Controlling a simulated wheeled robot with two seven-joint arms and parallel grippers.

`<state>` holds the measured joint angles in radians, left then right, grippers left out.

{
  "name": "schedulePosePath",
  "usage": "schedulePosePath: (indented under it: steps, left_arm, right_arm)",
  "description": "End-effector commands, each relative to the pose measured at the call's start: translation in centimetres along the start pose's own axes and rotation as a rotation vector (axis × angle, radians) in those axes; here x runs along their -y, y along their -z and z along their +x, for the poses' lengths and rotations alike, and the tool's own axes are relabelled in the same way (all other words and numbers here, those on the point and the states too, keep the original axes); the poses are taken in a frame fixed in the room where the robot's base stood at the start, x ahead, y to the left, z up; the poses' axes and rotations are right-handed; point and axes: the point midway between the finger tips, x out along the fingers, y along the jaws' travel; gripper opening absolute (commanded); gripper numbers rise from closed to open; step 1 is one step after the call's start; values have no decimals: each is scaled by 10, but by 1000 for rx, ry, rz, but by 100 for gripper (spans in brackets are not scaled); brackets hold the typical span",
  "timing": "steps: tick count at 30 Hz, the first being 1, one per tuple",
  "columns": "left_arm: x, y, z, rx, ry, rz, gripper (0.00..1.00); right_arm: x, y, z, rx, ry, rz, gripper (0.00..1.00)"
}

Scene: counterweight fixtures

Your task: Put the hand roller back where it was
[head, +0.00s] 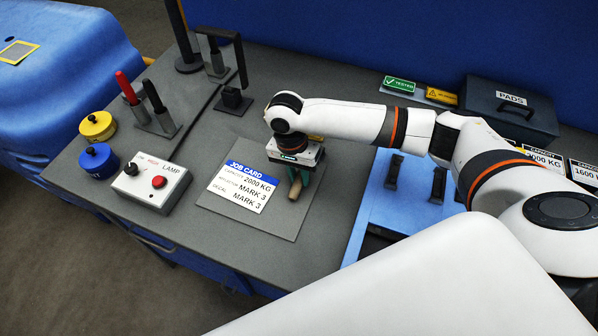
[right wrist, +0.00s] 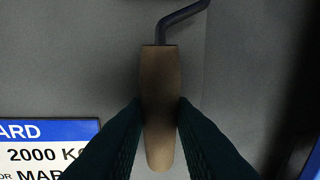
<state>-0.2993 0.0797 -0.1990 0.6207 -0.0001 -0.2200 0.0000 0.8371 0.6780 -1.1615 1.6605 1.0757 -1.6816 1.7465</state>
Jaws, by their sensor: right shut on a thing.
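The hand roller's brown handle (head: 296,188) shows below my right gripper (head: 299,178) in the head view, over the grey board at the right of the job card. In the right wrist view the tapered brown handle (right wrist: 160,110) lies between the two dark fingers of my right gripper (right wrist: 158,125), which is shut on it. A bent dark metal rod (right wrist: 182,18) runs out of the handle's end and leaves the top of that view. The roller's head is hidden. I cannot tell how high the handle is above the board. My left gripper is not in view.
The job card (head: 243,187) lies on the grey board (head: 270,222). A lamp box (head: 152,186), blue pot (head: 99,161), yellow pot (head: 97,126) and upright tool holders (head: 158,122) stand left. A blue tray (head: 400,207) with dark handles is right. A PADS case (head: 508,108) stands behind.

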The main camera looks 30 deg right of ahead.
Motion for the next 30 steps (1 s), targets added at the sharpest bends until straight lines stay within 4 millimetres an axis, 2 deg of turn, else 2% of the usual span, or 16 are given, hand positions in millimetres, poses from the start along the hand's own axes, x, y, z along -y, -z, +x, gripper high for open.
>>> schedulePosePath:
  steps: [2,3,7,18,23,30]
  left_arm:
    - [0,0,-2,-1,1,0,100]
    - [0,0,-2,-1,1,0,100]
    - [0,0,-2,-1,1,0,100]
    - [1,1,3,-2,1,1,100]
    - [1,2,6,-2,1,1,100]
    - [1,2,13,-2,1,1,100]
  right_arm:
    - [0,0,1,0,0,0,0]
    - [0,0,2,0,0,0,24]
    - [0,0,2,0,0,0,44]
    - [0,-1,-2,1,-2,0,44]
    - [-1,0,-27,1,-5,0,44]
    - [-1,0,-81,1,-4,0,44]
